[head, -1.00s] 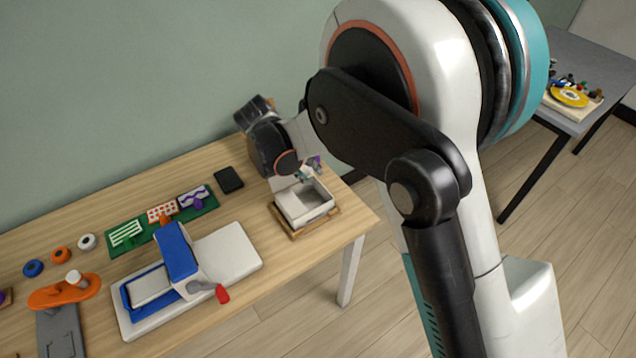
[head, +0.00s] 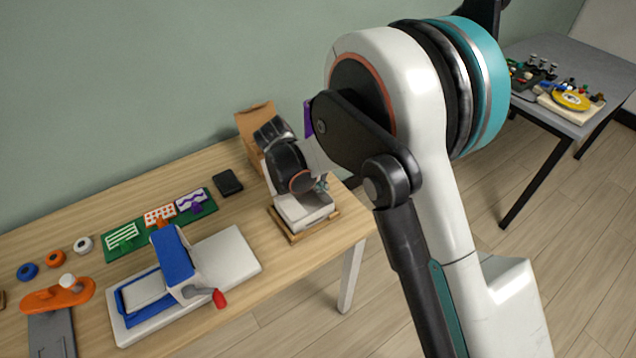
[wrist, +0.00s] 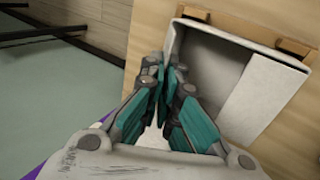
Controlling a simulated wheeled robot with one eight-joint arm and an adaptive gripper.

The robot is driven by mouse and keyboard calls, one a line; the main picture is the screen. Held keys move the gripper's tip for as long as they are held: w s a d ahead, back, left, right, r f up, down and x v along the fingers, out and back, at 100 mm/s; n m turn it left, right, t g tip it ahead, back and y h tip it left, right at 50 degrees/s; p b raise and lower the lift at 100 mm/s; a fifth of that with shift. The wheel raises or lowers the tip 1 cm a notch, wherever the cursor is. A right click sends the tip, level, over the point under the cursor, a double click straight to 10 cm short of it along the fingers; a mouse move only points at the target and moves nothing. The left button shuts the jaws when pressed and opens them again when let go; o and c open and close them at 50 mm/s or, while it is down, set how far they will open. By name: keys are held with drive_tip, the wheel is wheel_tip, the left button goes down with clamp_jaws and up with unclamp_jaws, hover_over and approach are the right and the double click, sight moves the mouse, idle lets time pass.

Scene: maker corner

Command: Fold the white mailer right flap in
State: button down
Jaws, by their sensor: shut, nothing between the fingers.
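The white mailer (head: 308,213) is an open box on the right end of the table; it also shows in the wrist view (wrist: 206,55). In the wrist view a pale flat panel (wrist: 262,98) covers the right part of its opening, and the rest shows a shaded inside. My gripper (head: 321,184) is over the mailer's right side in the head view. In the wrist view its teal fingers (wrist: 168,78) are shut and empty at the mailer's left wall. The fingers hide the near left part of the mailer, and I cannot clearly make out the right flap there.
A wooden tray (head: 291,238) holds the mailer, close to the table's right edge. A cardboard box (head: 254,122) and a black pad (head: 227,183) are behind and left. A blue and white press (head: 175,258) with a red-tipped handle stands left.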

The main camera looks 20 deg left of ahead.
drive_tip(key=shift+s+a+f+t+b, duration=0.1)
drive_tip(key=shift+t+b, duration=0.2)
drive_tip(key=shift+s+a+f+t+h+b, duration=0.25)
drive_tip(key=shift+t+h+b, duration=0.25)
drive_tip(key=shift+b, duration=0.15)
drive_tip(key=shift+s+a+f+t+h+b, duration=0.1)
drive_tip(key=shift+f+t+h+b, duration=0.15)
drive_tip(key=shift+t+h+b, duration=0.3)
drive_tip(key=t+h+b, duration=0.1)
drive_tip(key=t+b, duration=0.1)
drive_tip(key=b, duration=0.1)
drive_tip(key=shift+s+a+f+h, duration=0.2)
drive_tip(key=shift+s+f+h, duration=0.05)
drive_tip(key=shift+f+h, duration=0.15)
drive_tip(key=shift+s+f+t+h+b, duration=0.15)
drive_tip(key=shift+t+h+b, duration=0.4)
drive_tip(key=shift+b, duration=0.3)
drive_tip(key=c, duration=1.9)
unclamp_jaws()
drive_tip(key=shift+a, duration=0.1)
